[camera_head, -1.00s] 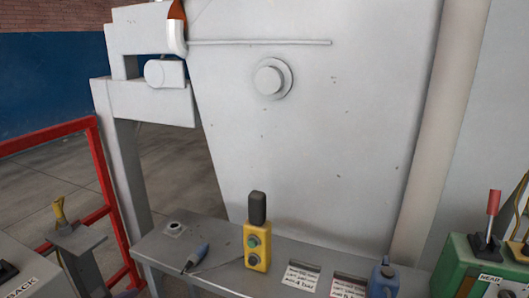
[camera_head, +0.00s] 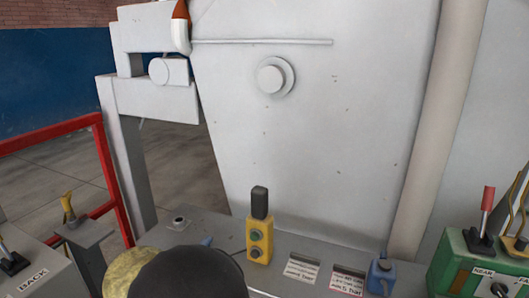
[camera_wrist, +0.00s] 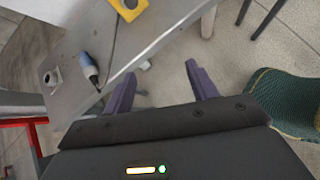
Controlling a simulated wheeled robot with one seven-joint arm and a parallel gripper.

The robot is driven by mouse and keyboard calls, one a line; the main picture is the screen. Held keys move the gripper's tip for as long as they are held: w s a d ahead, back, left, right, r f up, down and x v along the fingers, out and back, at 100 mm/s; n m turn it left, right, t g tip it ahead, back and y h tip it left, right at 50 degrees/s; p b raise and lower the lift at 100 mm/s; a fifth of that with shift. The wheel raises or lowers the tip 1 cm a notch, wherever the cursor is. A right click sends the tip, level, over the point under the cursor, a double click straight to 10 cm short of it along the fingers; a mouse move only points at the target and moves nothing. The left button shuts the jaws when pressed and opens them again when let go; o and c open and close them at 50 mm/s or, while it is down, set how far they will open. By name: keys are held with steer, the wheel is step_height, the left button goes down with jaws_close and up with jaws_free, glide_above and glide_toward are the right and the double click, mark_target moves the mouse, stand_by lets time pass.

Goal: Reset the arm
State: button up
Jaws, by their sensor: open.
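In the wrist view my gripper (camera_wrist: 160,84) is open and empty, its two purple fingers apart. In the head view a dark rounded part and a yellowish part of my arm rise at the bottom, left of the middle. They hide part of the bench (camera_head: 215,222). My fingers do not show in the head view.
A yellow control box (camera_head: 260,240) stands upright on the bench. A blue-handled tool (camera_wrist: 90,68) lies near the bench edge. A blue can (camera_head: 383,275), a green lever box (camera_head: 478,265) and a red rail (camera_head: 105,170) are around. A green textured object (camera_wrist: 290,103) is at right in the wrist view.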

steer(key=s+d+r+m+g+y+p, duration=0.1)
steer(key=s+d+m+y, duration=0.1)
steer(key=d+m, duration=0.6)
steer(key=s+d+r+m+g+y+p, duration=0.1)
steer(key=s+d+m, duration=0.3)
steer(key=d+m, duration=0.5)
steer(key=s+d+r+m+g+y+p, duration=0.1)
steer(key=s+d+m+g+y+p, duration=0.2)
steer(key=d+m, duration=0.5)
steer(key=d, duration=0.5)
steer(key=shift+s+r+m, duration=0.15)
steer(key=shift+r+m, duration=0.25)
steer(key=shift+a, duration=0.1)
